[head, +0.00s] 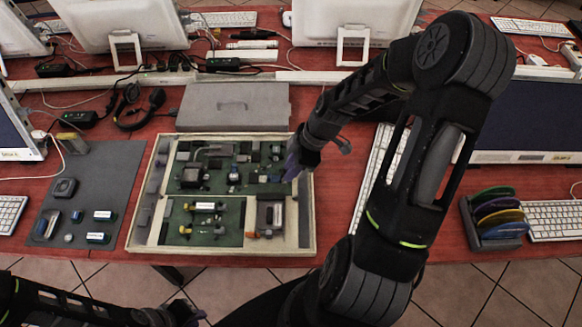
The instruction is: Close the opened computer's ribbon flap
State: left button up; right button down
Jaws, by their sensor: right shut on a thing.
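The opened computer (146,229) is a shallow pale case on the red table, with green circuit boards and several small parts inside. My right gripper (292,167) reaches down at the case's upper right corner. It is shut on a small part there, which its fingers hide. I cannot make out the ribbon flap or tell whether it is that part. My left gripper (188,314) is low at the bottom edge of the view, in front of the table and apart from the computer. Its fingers are too dark and small to tell open from shut.
A grey lid-like panel (233,106) lies behind the case. A grey mat (108,165) with several small parts is to the left. A rack of coloured discs (495,214) and keyboards stand to the right. Cables and monitors fill the back.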

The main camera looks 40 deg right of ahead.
aim_at(272, 179)
jog(key=shift+w+a, duration=0.1)
jog(key=shift+w+a+g+h+b, duration=0.3)
jog(key=shift+g+h+b, duration=0.2)
jog(key=shift+h+b, duration=0.35)
jog(key=shift+w+a+g+h+b, duration=0.35)
jog(key=shift+a+g+h+b, duration=0.15)
jog(key=shift+g+h+b, duration=0.55)
jog(key=shift+w+a+f+g+h+b, duration=0.1)
jog(key=shift+w+a+g+h+b, duration=0.1)
jog(key=shift+g+h+b, duration=0.3)
jog(key=shift+w+a+f+g+h+b, duration=0.1)
jog(key=shift+a+g+h+b, duration=0.1)
jog(key=shift+h, duration=0.5)
jog(key=shift+w+a+f+g+h, duration=0.1)
jog(key=shift+w+a+g+h, duration=0.1)
jog(key=shift+g+h, duration=0.3)
jog(key=shift+w+a+g+h, duration=0.15)
jog(key=shift+g+h, duration=0.2)
jog(key=shift+h, duration=0.25)
jog(key=shift+a+f+g+h+p, duration=0.1)
jog(key=shift+a+g+h+p, duration=0.15)
jog(key=shift+g+h+p, duration=0.55)
jog(key=shift+w+a+f+g+h+p, duration=0.15)
jog(key=shift+f+g+h+p, duration=0.2)
jog(key=shift+h+p, duration=0.35)
jog(key=shift+f, duration=0.1)
